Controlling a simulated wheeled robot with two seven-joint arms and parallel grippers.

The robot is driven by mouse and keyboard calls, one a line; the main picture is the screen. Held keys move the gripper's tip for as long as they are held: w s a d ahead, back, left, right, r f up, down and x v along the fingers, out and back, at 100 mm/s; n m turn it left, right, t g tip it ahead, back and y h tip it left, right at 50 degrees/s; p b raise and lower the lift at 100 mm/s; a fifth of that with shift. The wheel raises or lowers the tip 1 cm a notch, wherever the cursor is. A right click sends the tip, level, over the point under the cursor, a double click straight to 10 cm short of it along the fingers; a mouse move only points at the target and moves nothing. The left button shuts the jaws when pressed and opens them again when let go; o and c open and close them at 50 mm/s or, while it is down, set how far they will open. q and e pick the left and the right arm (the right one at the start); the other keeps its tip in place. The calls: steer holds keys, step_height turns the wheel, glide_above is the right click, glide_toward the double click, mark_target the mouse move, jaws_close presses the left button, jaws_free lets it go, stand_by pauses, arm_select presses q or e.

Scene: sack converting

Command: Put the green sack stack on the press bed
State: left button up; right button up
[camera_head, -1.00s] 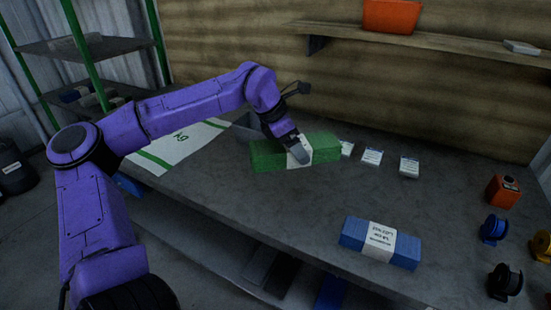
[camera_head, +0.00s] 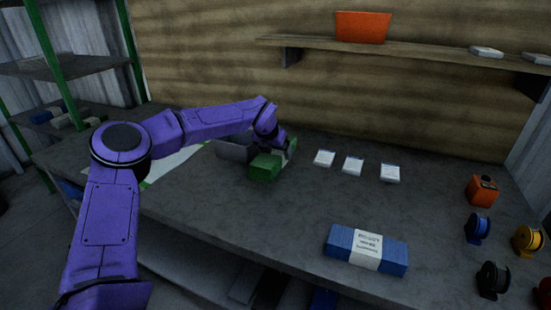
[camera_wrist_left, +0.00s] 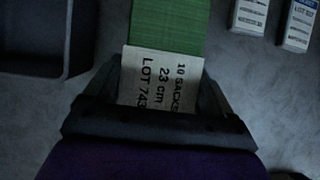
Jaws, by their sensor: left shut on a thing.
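The green sack stack (camera_head: 264,168) is near the back left of the grey table, its end facing my head camera. My left gripper (camera_head: 277,148) is shut on it from above. In the left wrist view, the green stack (camera_wrist_left: 167,24) runs away from my left gripper (camera_wrist_left: 165,85), with its printed white band (camera_wrist_left: 158,82) between the fingers. I cannot tell whether the stack touches the table. I cannot make out a press bed for certain. A grey bin (camera_head: 234,151) stands just left of the stack and is partly hidden by my arm.
A white sheet with green stripes (camera_head: 180,163) lies left on the table (camera_head: 240,210). Several small white packs (camera_head: 352,166) lie right of the stack. A blue banded stack (camera_head: 340,241) lies front right. Spools (camera_head: 478,228) and an orange container (camera_head: 482,190) line the right side.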

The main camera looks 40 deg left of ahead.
arm_select(q)
steer(key=shift+w+a+f, duration=0.1)
steer(key=shift+w+f, duration=0.2)
steer(key=f, duration=0.3)
steer(key=shift+w+a+f, duration=0.1)
steer(key=shift+w+f, duration=0.1)
steer(key=shift+f, duration=0.1)
steer(key=o, duration=1.2)
steer(key=shift+s+r, duration=0.1)
steer(key=shift+r, duration=0.05)
